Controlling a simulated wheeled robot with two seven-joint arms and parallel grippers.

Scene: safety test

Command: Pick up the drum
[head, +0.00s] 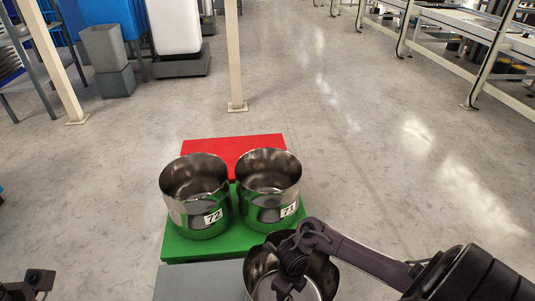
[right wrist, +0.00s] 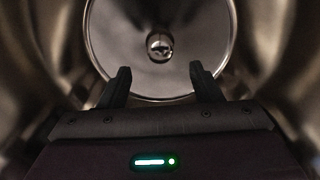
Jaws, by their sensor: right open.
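Three open metal drums show in the head view. Drum 72 (head: 190,212) and drum 71 (head: 267,203) stand upright side by side on a green platform (head: 178,247). A third drum (head: 325,282) is at the bottom edge, cut off by the frame. My right gripper (head: 283,289) reaches down into this third drum. My left gripper (head: 35,287) is at the lower left corner, mostly cut off.
A grey platform (head: 195,284) lies at the near side. A red platform (head: 235,146) is behind the green one. A pale post (head: 235,60) stands farther back. Workbenches (head: 465,25) are at the upper right. The floor to the right is clear.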

